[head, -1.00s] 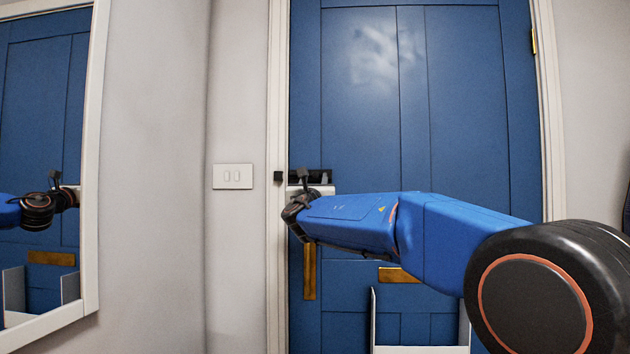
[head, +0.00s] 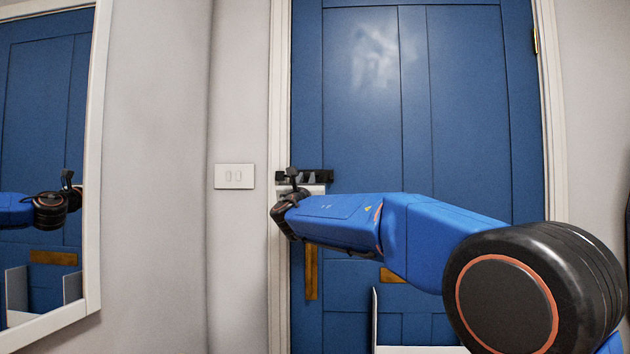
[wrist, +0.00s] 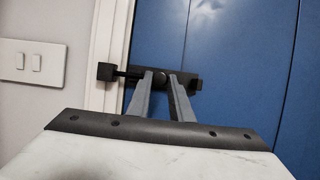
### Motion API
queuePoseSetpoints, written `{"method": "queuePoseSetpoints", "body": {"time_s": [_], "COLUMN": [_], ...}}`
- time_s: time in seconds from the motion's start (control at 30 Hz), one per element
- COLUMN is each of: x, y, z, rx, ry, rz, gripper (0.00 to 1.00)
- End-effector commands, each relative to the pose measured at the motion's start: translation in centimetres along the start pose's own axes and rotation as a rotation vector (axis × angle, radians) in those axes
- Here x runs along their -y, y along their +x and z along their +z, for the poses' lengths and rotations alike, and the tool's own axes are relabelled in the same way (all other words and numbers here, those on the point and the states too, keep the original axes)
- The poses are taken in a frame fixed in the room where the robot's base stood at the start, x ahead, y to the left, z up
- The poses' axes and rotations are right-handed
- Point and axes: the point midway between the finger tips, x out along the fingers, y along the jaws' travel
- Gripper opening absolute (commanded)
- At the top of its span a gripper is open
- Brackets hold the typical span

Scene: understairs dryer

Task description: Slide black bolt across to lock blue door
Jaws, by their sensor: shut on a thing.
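The blue door (head: 370,110) is closed in its white frame; the wrist view shows its left edge (wrist: 230,60). The black bolt (head: 318,176) is mounted on this edge at mid-height. In the wrist view, its dark rod (wrist: 128,74) spans the gap to the black keeper (wrist: 106,71) on the frame and appears to reach it. My gripper (wrist: 161,80) is shut on the bolt's knob (wrist: 159,77), with one finger on each side. In the head view my wrist hides the fingers and part of the bolt.
A white light switch (head: 234,176) is on the wall left of the frame. A mirror (head: 92,150) hangs further left. A brass plate (head: 311,272) is on the door below my arm. A white open box (head: 376,325) stands low before the door.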

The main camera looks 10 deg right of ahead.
Motion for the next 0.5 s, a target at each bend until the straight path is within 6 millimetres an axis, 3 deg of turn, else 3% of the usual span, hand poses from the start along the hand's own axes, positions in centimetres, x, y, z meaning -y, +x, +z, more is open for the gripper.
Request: {"method": "queuePoseSetpoints", "body": {"time_s": [0.1,0.37,0.4,0.43,0.5], "x": [-1.28,-1.38,-1.4,-1.4,-1.37], "y": [-0.03,-0.04,-0.04,-0.05,-0.05], "z": [0.02,0.05,0.05,0.05,0.04], "rx": [0.0,0.0,0.0,0.0,0.0], "ry": [0.0,-0.001,-0.001,-0.001,-0.001], "rz": [0.001,0.002,0.002,0.002,0.002], "gripper": [0.0,0.0,0.29,0.36,0.38]}}
